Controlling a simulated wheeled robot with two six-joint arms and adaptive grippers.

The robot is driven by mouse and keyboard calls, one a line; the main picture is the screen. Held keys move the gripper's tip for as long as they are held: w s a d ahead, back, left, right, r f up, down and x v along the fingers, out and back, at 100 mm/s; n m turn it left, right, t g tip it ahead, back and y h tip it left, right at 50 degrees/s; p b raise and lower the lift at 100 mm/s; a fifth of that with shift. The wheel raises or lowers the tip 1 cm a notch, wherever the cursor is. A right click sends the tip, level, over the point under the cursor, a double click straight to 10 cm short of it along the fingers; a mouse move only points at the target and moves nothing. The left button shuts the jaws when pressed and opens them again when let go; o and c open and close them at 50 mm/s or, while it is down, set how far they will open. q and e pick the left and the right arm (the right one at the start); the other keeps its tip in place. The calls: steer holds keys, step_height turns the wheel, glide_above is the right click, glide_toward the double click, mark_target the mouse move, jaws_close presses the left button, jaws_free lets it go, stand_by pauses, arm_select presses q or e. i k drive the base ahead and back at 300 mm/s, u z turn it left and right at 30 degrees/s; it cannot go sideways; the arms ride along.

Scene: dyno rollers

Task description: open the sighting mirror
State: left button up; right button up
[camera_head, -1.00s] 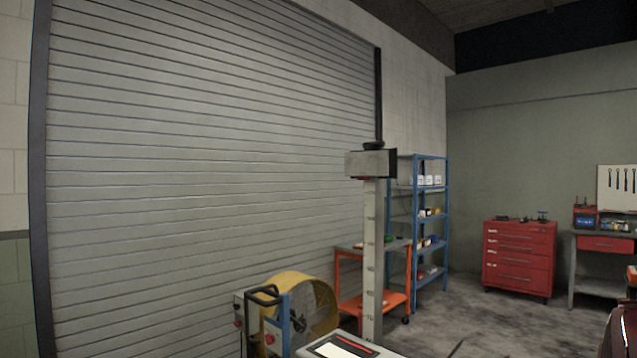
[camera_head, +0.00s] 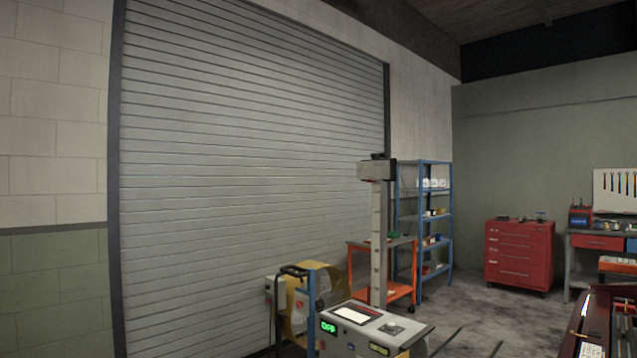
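A tall grey post (camera_head: 379,245) with scale marks stands right of the middle in the head view. A box-shaped grey head (camera_head: 377,170) sits on its top with a small dark part (camera_head: 379,156) above it. I cannot tell whether this dark part is the sighting mirror or whether it is open. A console (camera_head: 365,328) with a green lit "OFF" display stands at the post's foot. Neither of my grippers shows.
A yellow drum fan (camera_head: 297,305) and a blue frame (camera_head: 311,312) stand left of the console. An orange cart (camera_head: 398,290), blue shelves (camera_head: 423,190) and a red tool chest (camera_head: 519,252) stand behind. A dark red car (camera_head: 607,325) is at lower right. Floor beyond is clear.

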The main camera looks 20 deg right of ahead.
mark_target(369, 170)
steer(key=i, duration=1.3)
steer(key=z, duration=0.35)
steer(key=i, duration=1.1)
steer(key=z, duration=1.7)
steer(key=i, duration=0.85)
steer(key=z, duration=0.9)
